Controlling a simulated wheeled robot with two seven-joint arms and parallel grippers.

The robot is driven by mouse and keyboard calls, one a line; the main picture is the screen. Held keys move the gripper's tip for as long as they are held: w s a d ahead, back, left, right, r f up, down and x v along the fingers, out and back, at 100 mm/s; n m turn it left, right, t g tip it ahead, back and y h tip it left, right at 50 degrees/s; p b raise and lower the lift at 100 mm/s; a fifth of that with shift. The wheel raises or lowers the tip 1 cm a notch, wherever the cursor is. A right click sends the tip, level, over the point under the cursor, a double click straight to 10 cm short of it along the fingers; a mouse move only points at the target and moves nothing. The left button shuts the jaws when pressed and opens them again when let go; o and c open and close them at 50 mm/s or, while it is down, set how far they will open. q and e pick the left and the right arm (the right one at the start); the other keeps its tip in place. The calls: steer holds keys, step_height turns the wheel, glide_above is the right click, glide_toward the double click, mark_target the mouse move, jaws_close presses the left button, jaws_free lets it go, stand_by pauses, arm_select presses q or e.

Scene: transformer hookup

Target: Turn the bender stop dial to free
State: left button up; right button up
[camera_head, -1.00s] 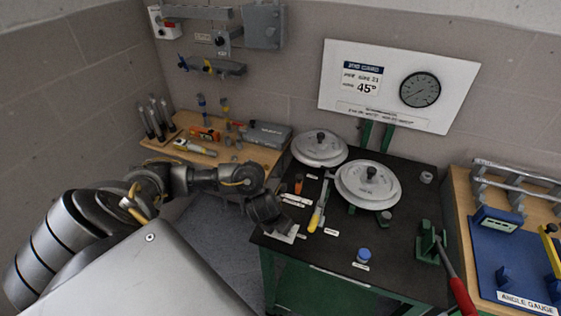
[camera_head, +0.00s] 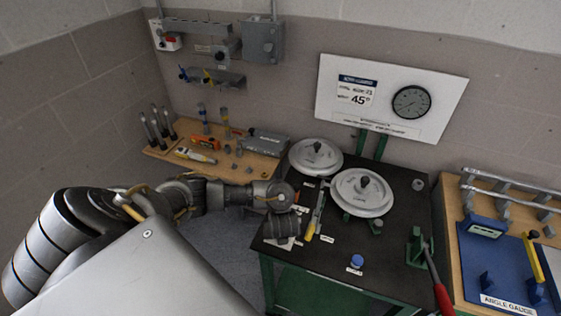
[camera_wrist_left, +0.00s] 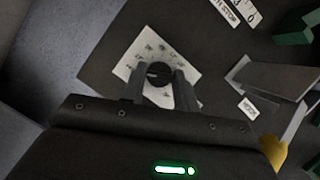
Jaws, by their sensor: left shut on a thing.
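The stop dial is a round black knob (camera_wrist_left: 158,73) on a white marked plate (camera_wrist_left: 141,58) in the left wrist view. My left gripper (camera_wrist_left: 158,84) is shut on the knob, one finger at each side. The small marks around the knob are too blurred to read, so I cannot tell its setting. In the head view my left gripper (camera_head: 285,228) is over the front left corner of the black bench (camera_head: 325,262) and hides most of the dial plate. My right gripper is not in view.
A yellow-handled tool (camera_head: 314,222) lies close right of my left gripper. Two pale round bender discs, a near one (camera_head: 360,190) and a far one (camera_head: 316,155), stand behind. A blue knob (camera_head: 357,261) and a red-handled lever (camera_head: 440,292) are farther right.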

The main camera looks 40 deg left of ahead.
arm_select(q)
steer(key=shift+n, duration=0.3)
stand_by(0.4)
steer(key=o, duration=1)
steer(key=shift+c, duration=0.2)
steer(key=shift+d, duration=0.1)
